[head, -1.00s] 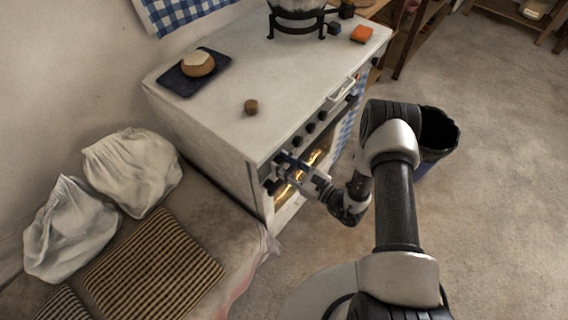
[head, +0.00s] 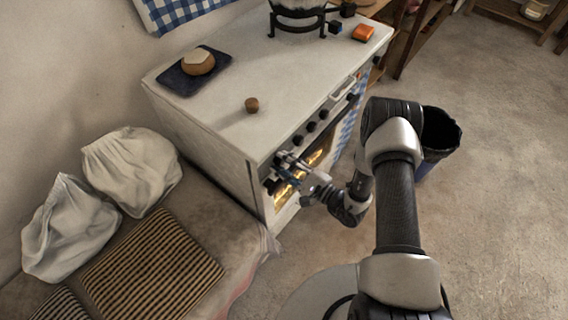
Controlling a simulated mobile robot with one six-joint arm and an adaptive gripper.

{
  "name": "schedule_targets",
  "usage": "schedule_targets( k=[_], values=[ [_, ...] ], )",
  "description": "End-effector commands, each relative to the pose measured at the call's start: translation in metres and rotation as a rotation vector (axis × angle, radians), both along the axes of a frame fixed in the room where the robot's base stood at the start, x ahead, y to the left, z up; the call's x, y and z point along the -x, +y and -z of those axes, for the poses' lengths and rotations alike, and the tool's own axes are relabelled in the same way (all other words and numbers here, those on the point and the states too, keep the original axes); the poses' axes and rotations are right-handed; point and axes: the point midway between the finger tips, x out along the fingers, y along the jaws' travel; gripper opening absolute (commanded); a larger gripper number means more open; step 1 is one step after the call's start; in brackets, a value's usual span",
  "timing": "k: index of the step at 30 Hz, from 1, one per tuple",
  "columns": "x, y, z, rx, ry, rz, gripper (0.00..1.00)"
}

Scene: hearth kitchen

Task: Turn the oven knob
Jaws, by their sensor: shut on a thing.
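The white oven (head: 203,130) stands against the wall, with a row of dark knobs along its front panel. My gripper (head: 283,166) is at the left part of this panel, shut on an oven knob that its fingers mostly hide. A free knob (head: 298,140) is just to the right of my gripper, with another knob (head: 311,127) beyond it. One more dark knob (head: 268,187) shows at the panel's left end. The oven window (head: 315,158) glows yellow below the panel. The held knob's exact angle cannot be seen.
On the oven top are a dark board (head: 180,82) with a bread (head: 198,61), a small brown cork-like piece (head: 252,105) and an orange block (head: 363,32). A dark bin (head: 440,135) stands right of my arm. A bench with a striped cushion (head: 150,262) is at left. The floor at right is clear.

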Motion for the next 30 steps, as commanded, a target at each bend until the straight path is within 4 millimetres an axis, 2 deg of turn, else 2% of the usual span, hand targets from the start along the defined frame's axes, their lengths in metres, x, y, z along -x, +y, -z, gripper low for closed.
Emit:
schedule_targets(
  k=[12, 28, 29, 30],
  values=[
    [0.0005, 0.0002, 0.001, 0.113, -0.143, 0.0, 0.08],
    [0.0005, 0.0001, 0.0009, 0.128, -0.162, 0.0, 0.08],
    [0.0005, 0.0001, 0.0009, 0.128, -0.162, 0.0, 0.33],
    [0.0005, 0.0001, 0.0009, 0.128, -0.162, 0.0, 0.35]
  ],
)
